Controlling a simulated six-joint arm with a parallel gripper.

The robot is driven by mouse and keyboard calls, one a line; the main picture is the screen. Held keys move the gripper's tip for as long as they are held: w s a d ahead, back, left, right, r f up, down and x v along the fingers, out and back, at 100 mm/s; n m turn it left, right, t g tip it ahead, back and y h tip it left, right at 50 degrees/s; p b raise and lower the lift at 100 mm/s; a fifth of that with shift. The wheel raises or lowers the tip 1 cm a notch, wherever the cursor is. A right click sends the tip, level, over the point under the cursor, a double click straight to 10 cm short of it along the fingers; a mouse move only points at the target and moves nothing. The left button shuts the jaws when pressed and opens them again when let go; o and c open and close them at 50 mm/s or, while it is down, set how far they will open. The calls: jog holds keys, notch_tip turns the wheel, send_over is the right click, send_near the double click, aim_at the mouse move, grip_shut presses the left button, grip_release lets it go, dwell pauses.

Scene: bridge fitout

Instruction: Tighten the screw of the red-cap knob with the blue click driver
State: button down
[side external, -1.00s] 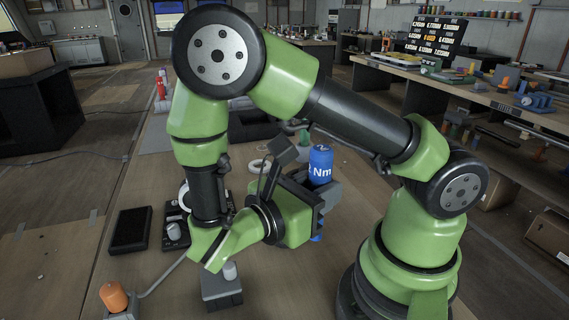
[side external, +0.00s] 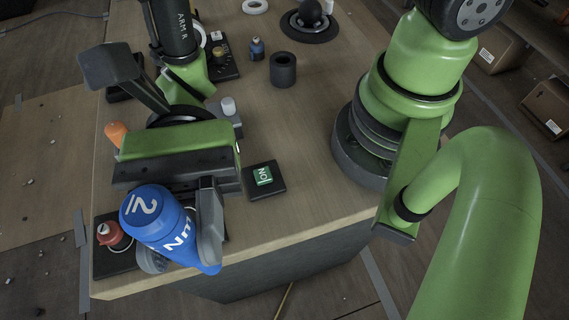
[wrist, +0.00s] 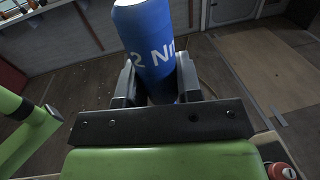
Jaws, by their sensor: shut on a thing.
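My gripper (side external: 180,238) is shut on the blue click driver (side external: 170,228), a thick blue cylinder with white "2" and "Nm" marks. The driver leans in the side external view; its tip is hidden. In the wrist view the driver (wrist: 150,45) stands between both fingers (wrist: 157,88). The red-cap knob (side external: 110,233) sits on a dark plate (side external: 112,264) at the table's front left corner, left of the driver in the side external view. Its red cap (wrist: 282,172) shows at the wrist view's lower right corner. I cannot see its screw clearly.
A black cylinder (side external: 283,69) and small blue bottle (side external: 257,48) stand farther back. The table middle is fairly clear.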

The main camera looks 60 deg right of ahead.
jog(key=w+a+r+m+t+y, duration=0.2)
jog(key=w+m+t, duration=0.9)
jog(key=w+t, duration=0.6)
jog(key=shift+a+r+m+t, duration=0.2)
jog(key=shift+a+m+t, duration=0.15)
jog(key=shift+a, duration=0.25)
jog(key=shift+s+d, duration=0.1)
notch_tip(320, 180, down, 6)
jog(key=shift+f, duration=0.25)
jog(key=shift+f, duration=0.35)
dwell(0.9)
dwell(2.1)
notch_tip(320, 180, up, 6)
dwell(0.8)
jog(key=shift+r, duration=0.1)
dwell(0.4)
